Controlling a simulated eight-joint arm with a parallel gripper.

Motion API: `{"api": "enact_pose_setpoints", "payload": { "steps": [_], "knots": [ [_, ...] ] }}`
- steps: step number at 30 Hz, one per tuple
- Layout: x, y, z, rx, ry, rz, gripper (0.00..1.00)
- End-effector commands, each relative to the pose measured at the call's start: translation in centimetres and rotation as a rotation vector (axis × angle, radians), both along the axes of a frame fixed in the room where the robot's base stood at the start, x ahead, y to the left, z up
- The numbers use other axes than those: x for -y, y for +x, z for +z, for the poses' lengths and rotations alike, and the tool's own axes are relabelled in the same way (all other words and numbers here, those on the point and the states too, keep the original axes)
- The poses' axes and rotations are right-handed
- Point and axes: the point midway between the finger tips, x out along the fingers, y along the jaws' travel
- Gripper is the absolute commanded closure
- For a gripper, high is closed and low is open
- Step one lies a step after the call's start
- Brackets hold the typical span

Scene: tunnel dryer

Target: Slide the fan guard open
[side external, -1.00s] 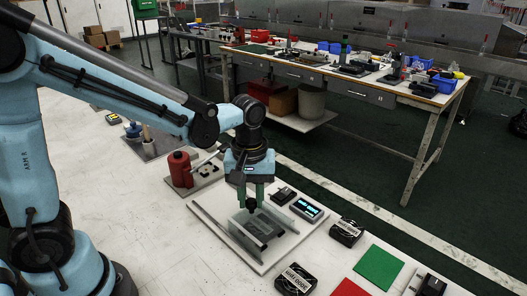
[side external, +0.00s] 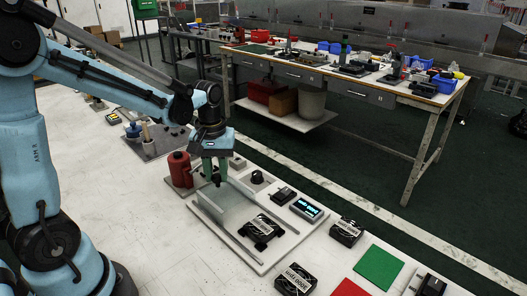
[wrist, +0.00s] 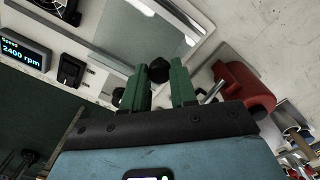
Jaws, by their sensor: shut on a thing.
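The clear fan guard (side external: 222,206) stands at the back-left end of a pale base plate (side external: 262,266) in the side view. My gripper (side external: 216,178), with green fingers, is over the guard and shut on its black knob; the knob (wrist: 159,70) shows between the fingertips (wrist: 158,84) in the wrist view. The black fan (side external: 261,230) sits uncovered on the plate, to the right of and in front of the guard.
A red cylinder (side external: 181,168) on a grey plate stands close to the left of my gripper. A black round knob (side external: 257,178), a black switch (side external: 284,195) and a lit speed display (side external: 308,209) line the plate's far side. Loose fans (side external: 296,279) lie nearer the front.

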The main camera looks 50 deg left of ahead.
Motion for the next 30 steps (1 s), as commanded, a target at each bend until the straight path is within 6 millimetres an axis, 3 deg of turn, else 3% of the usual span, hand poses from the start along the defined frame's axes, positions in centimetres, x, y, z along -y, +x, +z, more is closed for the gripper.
{"api": "enact_pose_setpoints", "payload": {
  "steps": [2, 3, 7, 20, 30],
  "knots": [
    [-0.7, 0.1, 0.0, 0.004, 0.018, 0.010, 1.00],
    [-0.7, 0.1, 0.0, 0.005, 0.018, 0.011, 0.67],
    [-0.6, 0.1, 0.0, 0.004, 0.016, 0.010, 0.47],
    [-0.4, 0.0, 0.8, 0.001, 0.013, 0.007, 0.47],
    [-0.4, 0.0, 5.7, 0.001, 0.013, 0.007, 0.47]
  ]
}}
